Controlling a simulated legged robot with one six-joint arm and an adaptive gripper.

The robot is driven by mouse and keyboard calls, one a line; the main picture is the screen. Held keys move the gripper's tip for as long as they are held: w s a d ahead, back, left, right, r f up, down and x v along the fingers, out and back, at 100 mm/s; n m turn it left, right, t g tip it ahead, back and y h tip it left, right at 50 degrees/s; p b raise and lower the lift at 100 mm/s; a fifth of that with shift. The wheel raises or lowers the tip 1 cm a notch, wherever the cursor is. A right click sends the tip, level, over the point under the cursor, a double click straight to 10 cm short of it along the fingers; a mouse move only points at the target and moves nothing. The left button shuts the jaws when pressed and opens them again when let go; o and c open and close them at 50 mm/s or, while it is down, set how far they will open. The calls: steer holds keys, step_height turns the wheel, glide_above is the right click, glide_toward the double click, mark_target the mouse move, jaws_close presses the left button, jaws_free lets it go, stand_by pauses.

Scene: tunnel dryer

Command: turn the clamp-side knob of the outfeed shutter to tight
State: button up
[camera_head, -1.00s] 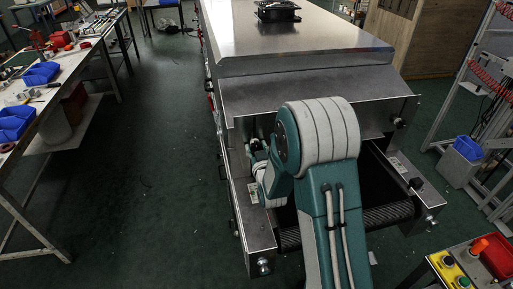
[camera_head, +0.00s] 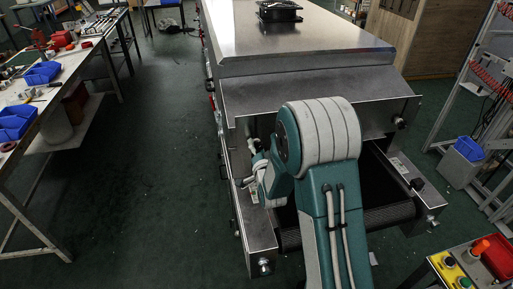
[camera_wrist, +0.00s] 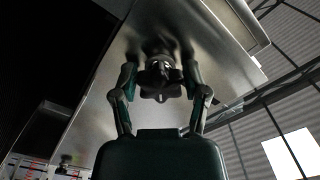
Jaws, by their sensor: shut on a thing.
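In the wrist view, my gripper (camera_wrist: 160,76) has one finger on each side of a black lobed knob (camera_wrist: 160,92) and is shut on it. The knob sits against a bare metal face of the dryer, and its pointing direction cannot be read. In the head view, the outfeed shutter (camera_head: 315,96) is the sloped metal plate at the dryer's near end. My wrist reaches the left side below it, and my arm hides the held knob there. Another dark knob (camera_head: 399,122) shows at the shutter's right side.
The dark conveyor belt (camera_head: 388,214) runs out between metal side rails under my arm. A control box (camera_head: 468,264) with coloured buttons stands at the lower right. A cluttered workbench (camera_head: 50,100) is at the left, with clear green floor between it and the dryer.

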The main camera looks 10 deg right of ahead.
steer(key=m, duration=0.4)
steer(key=shift+m, duration=2.2)
steer(key=o, duration=1.1)
steer(key=shift+d, duration=0.1)
steer(key=shift+o, duration=0.2)
steer(key=s, duration=1.1)
steer(key=shift+s, duration=0.4)
